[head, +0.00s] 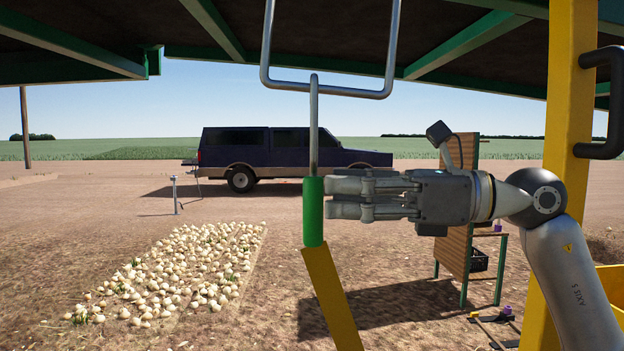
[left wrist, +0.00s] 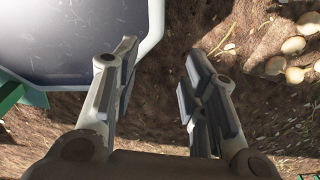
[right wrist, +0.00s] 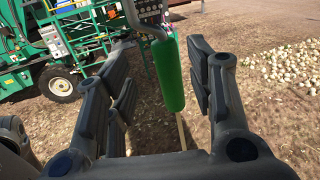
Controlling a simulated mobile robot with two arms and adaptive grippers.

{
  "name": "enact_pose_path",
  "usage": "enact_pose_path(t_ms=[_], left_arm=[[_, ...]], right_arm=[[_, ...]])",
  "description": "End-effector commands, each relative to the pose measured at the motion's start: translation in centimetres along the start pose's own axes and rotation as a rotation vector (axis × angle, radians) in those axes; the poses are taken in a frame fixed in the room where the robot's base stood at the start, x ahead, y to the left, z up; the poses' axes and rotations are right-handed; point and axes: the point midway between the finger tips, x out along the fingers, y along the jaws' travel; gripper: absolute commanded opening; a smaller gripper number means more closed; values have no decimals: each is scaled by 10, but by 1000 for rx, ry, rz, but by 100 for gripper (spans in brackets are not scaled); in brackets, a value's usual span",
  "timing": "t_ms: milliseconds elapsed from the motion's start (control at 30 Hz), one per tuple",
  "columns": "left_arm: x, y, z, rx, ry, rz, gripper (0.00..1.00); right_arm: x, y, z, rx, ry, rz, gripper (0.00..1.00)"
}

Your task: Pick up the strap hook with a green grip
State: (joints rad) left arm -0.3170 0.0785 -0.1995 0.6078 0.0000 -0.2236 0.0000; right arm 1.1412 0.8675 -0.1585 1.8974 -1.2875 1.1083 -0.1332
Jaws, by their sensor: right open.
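The strap hook's green grip (head: 313,212) hangs upright near the middle of the head view. Its metal rod rises to a grey metal loop (head: 328,92), and a yellow strap (head: 333,300) runs down from it. My right gripper (head: 332,196) comes in from the right with its fingertips close beside the grip. In the right wrist view the green grip (right wrist: 168,75) stands between the open fingers of the right gripper (right wrist: 163,85), apparently not clamped. My left gripper (left wrist: 160,80) is open and empty in the left wrist view, out of the head view.
A yellow post (head: 568,110) with a black handle stands at the right. Onions (head: 180,270) lie on the ground at the left. A dark blue truck (head: 285,150) is parked behind. Green machinery (right wrist: 60,60) shows in the right wrist view. A dark-bottomed container (left wrist: 75,40) shows in the left wrist view.

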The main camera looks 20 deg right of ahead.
Motion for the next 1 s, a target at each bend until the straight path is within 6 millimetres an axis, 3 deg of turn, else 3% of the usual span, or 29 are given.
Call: enact_pose_path(t_ms=[133,333,433,633,1000], left_arm=[[-18,0,-3,0,3,0,40],[-30,-4,-29,0,41,-5,40],[-31,-5,-37,0,54,-6,40],[-30,-5,-32,0,46,-6,40],[-29,-4,-19,1,26,-4,40]], right_arm=[[20,-3,2,4,1,5,49],[45,-4,-1,2,0,4,49],[49,-4,-2,1,0,2,49],[49,-5,-4,1,0,1,49],[49,-5,-3,1,0,1,2]])
